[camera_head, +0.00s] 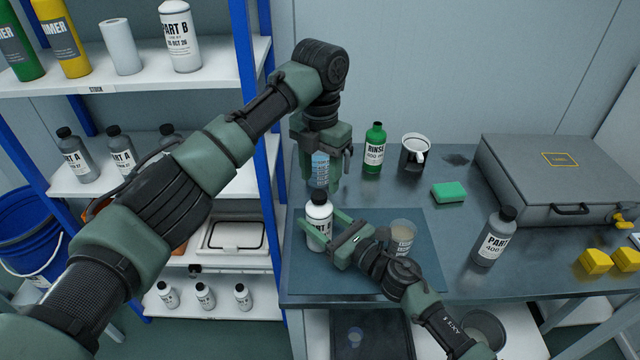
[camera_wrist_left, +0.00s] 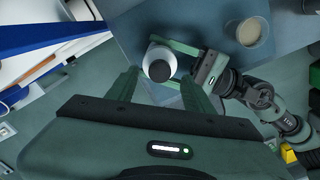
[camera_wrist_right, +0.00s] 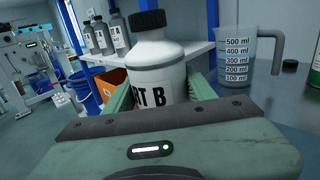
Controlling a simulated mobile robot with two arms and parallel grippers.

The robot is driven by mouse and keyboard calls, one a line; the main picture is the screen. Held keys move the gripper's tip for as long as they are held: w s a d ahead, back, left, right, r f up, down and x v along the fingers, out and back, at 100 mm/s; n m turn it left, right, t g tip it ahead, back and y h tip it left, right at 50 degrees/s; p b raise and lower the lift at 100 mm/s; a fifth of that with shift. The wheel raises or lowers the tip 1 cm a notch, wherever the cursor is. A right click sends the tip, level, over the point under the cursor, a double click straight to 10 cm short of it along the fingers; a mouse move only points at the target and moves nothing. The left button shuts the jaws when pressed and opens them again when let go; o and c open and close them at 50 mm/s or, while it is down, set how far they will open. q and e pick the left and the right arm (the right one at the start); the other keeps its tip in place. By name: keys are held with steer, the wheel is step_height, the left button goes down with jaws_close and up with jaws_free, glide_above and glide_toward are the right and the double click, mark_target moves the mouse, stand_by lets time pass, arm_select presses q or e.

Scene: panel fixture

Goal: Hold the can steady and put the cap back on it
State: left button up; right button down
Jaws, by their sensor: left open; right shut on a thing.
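The can is a white PART B bottle (camera_head: 319,232) standing upright on the blue-grey mat. Its black cap (camera_head: 319,198) sits on its neck; the ribbed cap also shows in the right wrist view (camera_wrist_right: 148,22). How tightly it sits cannot be told. My right gripper (camera_head: 320,219) is shut around the bottle's body, one finger on each side. My left gripper (camera_head: 322,180) is open and empty, pointing down above the cap. In the left wrist view the cap (camera_wrist_left: 159,71) lies beyond and between its fingers, apart from them.
A measuring cup (camera_head: 403,236) stands on the mat (camera_head: 345,282) beside my right arm. Shelves with bottles (camera_head: 180,37) stand left.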

arm_select(q)
steer(key=shift+r, duration=0.4)
steer(key=shift+c, duration=0.4)
